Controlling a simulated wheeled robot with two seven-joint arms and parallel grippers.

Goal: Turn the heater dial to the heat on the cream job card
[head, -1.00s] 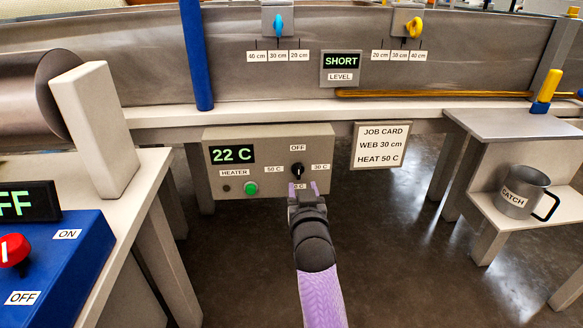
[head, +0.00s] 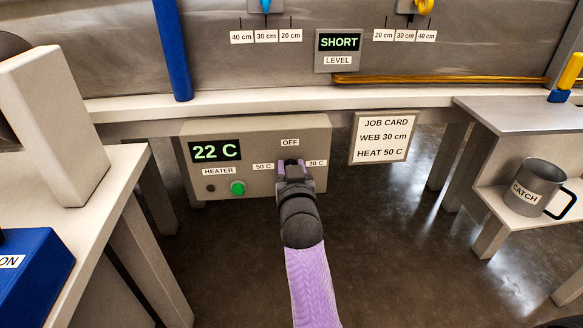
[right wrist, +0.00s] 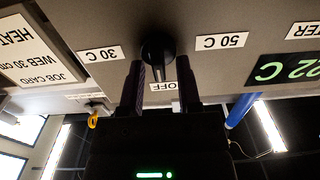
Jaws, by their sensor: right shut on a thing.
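The heater box (head: 200,178) has a green display (head: 216,151) reading 22 C. Its black dial (right wrist: 157,48) shows in the right wrist view, which is upside down, and its pointer is at OFF. My right gripper (head: 291,166) is shut on the dial, one finger on each side, and hides it in the head view. Labels for 50 C (head: 263,167), OFF (head: 290,142) and 30 C (head: 316,163) surround the dial; the lower label is hidden. The cream job card (head: 382,137) reads WEB 30 cm, HEAT 50 C. My left gripper is not in view.
A green button (head: 238,188) and a dark lamp (head: 210,188) sit left of the dial. A CATCH mug (head: 535,185) stands on a shelf at right. A level display (head: 339,43) above reads SHORT. A blue post (head: 173,50) stands behind.

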